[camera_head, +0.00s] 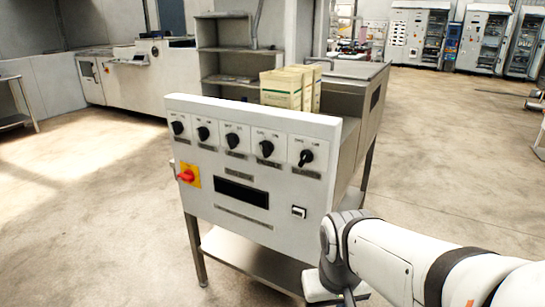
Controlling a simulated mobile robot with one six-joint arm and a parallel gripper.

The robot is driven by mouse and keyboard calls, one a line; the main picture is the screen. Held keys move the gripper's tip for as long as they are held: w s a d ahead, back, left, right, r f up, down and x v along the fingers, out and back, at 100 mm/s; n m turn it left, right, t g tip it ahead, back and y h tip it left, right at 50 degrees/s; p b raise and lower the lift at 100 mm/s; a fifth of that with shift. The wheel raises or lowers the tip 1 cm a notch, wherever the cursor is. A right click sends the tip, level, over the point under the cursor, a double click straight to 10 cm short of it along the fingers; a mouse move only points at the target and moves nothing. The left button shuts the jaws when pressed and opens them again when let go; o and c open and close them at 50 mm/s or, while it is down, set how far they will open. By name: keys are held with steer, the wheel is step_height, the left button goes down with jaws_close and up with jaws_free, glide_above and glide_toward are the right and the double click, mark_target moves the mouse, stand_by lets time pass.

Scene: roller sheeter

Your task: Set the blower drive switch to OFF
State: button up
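The control panel (230,175) is a pale box on a metal stand in the middle of the view. Its upper row has several black rotary knobs on white plates; among them are the leftmost knob (178,127), the middle knob (232,141) and the rightmost knob (306,157). The label text is too small to read, so I cannot tell which one is the blower drive switch. My gripper (347,297) is low, at the bottom edge, in front of and below the panel's right corner, apart from the knobs. Its fingers are mostly cut off, so their opening is unclear.
A lower shelf (255,262) is under the panel. The floor to the right is open.

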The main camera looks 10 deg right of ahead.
mark_target(303, 159)
steer(key=w+d+r+n+t+h+b, duration=0.25)
steer(key=w+d+r+n+h, duration=0.2)
steer(key=w+n+h, duration=0.6)
steer(key=w+a+r+n+t, duration=0.9)
steer(key=w+r+n+t, duration=0.25)
steer(key=n, duration=0.25)
steer(key=shift+g, duration=0.3)
steer(key=b+x, duration=0.1)
steer(key=x, duration=0.6)
steer(key=shift+a+r+b, duration=0.1)
steer(key=shift+b, duration=0.2)
steer(key=shift+c, duration=0.3)
jaws_close()
